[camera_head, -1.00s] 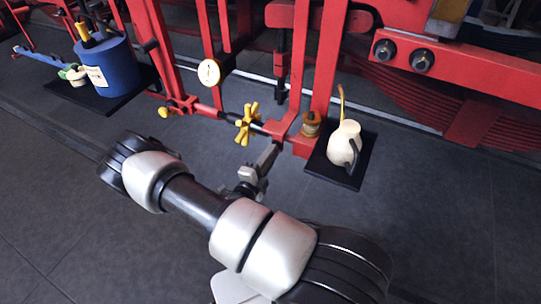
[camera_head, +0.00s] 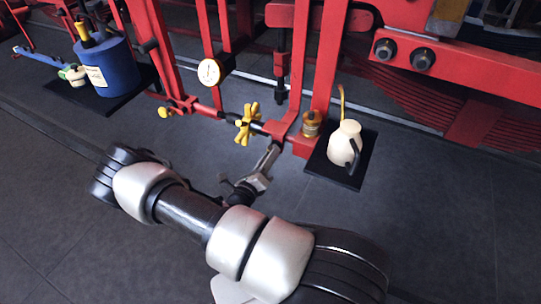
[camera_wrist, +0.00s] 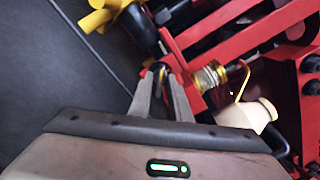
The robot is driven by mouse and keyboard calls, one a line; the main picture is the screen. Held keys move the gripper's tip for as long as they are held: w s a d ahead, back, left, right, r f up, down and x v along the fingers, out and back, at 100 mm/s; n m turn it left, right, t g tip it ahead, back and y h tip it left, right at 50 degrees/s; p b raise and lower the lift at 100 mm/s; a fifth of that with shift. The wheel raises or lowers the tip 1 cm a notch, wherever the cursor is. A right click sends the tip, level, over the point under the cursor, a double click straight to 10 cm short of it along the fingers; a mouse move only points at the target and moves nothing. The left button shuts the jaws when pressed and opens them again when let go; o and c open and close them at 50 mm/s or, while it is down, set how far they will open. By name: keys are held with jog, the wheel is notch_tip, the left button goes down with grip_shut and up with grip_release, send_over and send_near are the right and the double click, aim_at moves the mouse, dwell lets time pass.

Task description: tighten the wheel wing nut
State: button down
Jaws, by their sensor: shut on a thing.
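My gripper (camera_head: 272,152) reaches up to the front end of a red clamp block (camera_head: 272,128), just right of the yellow star-shaped handwheel (camera_head: 246,124). In the wrist view its two fingers (camera_wrist: 160,72) are close together on a small part at the block's end, which appears to be the wheel wing nut (camera_wrist: 160,69). Only a dark and tan bit of it shows between the fingertips. Its wings are mostly hidden by the fingers. The handwheel also shows at the upper left of the wrist view (camera_wrist: 100,18).
Right of the block are a brass-coloured glass cup (camera_head: 312,124) and a cream oil can (camera_head: 345,142) on a black mat (camera_head: 335,175). A white gauge (camera_head: 210,72) hangs on a red post. A blue bucket (camera_head: 108,68) stands far left. The floor in front is clear.

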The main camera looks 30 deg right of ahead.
jog(key=m, duration=0.8)
jog(key=shift+a, duration=0.1)
dwell(1.3)
jog(key=c, duration=1.9)
grip_release()
jog(key=shift+w, duration=0.1)
jog(key=b+v, duration=0.1)
jog(key=v, duration=1.6)
jog(key=shift+a, duration=0.1)
